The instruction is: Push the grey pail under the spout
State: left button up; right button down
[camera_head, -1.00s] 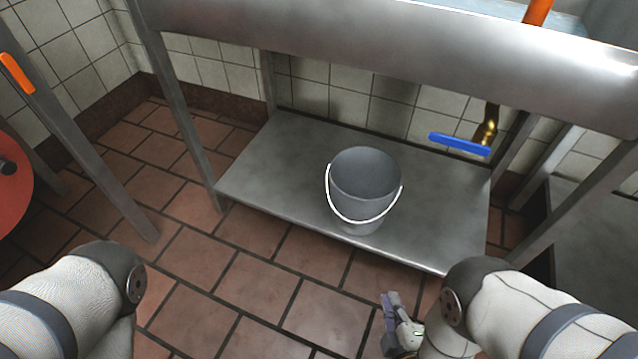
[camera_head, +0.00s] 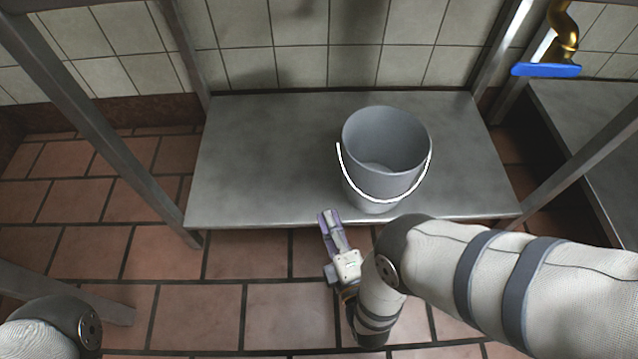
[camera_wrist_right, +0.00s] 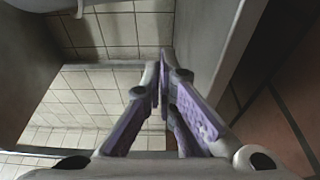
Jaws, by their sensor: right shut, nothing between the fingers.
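The grey pail (camera_head: 385,140) stands upright on the metal shelf (camera_head: 265,150), right of its middle and near the front edge, with its white handle hanging toward me. The brass spout (camera_head: 563,32), with a blue lever (camera_head: 546,70), is at the upper right, beyond the shelf's right end; its outlet is not clear. My right gripper (camera_head: 328,217) is at the shelf's front edge, left of and nearer than the pail, with no visible contact. Its purple fingers also show closed and empty in the right wrist view (camera_wrist_right: 163,80). My left gripper is out of view; only its arm shows.
Metal legs stand at the shelf's left (camera_head: 105,130) and right (camera_head: 580,160). A tiled wall (camera_head: 300,50) is behind. Another grey surface (camera_head: 590,130) lies to the right. The shelf left of the pail is clear.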

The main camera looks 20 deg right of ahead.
jog(key=w+b, duration=0.3)
jog(key=w, duration=0.7)
jog(key=shift+d+f, duration=0.1)
jog(key=d, duration=0.1)
jog(key=s+d, duration=0.1)
jog(key=shift+d, duration=0.3)
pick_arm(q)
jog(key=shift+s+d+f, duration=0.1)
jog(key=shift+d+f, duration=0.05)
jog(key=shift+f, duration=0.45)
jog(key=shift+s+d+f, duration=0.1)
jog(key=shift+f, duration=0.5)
pick_arm(e)
jog(key=shift+s+d, duration=0.3)
jog(key=shift+d, duration=0.3)
